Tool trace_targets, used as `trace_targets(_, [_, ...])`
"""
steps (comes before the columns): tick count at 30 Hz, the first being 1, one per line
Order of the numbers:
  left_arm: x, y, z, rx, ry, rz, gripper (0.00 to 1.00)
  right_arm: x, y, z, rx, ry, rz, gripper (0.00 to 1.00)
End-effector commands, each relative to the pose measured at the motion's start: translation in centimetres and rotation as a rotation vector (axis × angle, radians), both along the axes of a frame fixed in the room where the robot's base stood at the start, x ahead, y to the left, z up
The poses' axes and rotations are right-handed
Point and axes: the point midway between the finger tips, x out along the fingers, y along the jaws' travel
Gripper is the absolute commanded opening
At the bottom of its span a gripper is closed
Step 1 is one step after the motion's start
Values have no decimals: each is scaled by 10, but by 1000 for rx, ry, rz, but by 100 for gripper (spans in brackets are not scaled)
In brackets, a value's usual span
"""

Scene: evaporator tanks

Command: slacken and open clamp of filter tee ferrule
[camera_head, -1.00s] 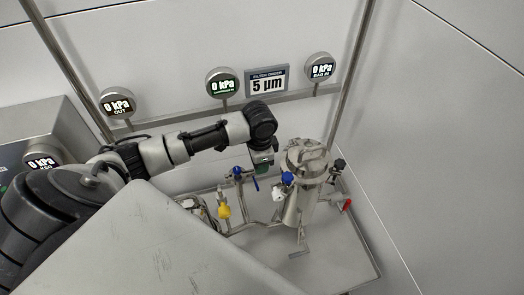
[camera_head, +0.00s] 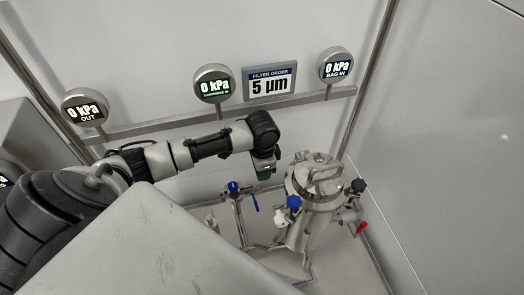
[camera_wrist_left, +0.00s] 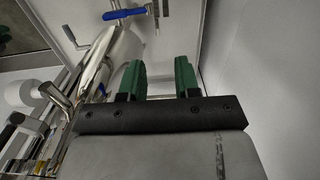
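A steel filter housing (camera_head: 312,205) stands at the right of the head view, with a lid and clamp hardware (camera_head: 316,172) around its top. Which fitting is the filter tee ferrule clamp I cannot tell at this size. My left gripper (camera_head: 264,174) hangs from my arm just left of the housing and behind the blue-handled valve. In the left wrist view my left gripper (camera_wrist_left: 161,80) shows two green fingers apart with nothing between them. A steel vessel or pipe (camera_wrist_left: 112,55) and a blue handle (camera_wrist_left: 126,13) lie beyond them. My right gripper is not in view.
A blue-handled valve (camera_head: 234,187) stands left of the housing. A white-and-blue fitting (camera_head: 288,209), a black knob (camera_head: 358,186) and a red handle (camera_head: 362,227) surround the housing. Gauges reading 0 kPa and a 5 µm sign (camera_head: 269,82) line the rail behind.

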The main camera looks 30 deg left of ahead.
Motion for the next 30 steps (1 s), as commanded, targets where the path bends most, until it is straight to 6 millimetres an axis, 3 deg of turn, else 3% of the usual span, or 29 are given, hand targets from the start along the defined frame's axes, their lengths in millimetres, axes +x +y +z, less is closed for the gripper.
trace_targets(6, [-1, 0, -43, 2, 4, 1, 32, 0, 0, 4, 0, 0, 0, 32])
trace_targets(13, [-1, 0, -77, 2, 2, 1, 32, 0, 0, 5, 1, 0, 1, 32])
trace_targets(26, [-1, 0, -87, 1, 0, -1, 32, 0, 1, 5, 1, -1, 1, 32])
trace_targets(30, [-1, 0, -87, 1, 0, -1, 10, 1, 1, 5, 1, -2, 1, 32])
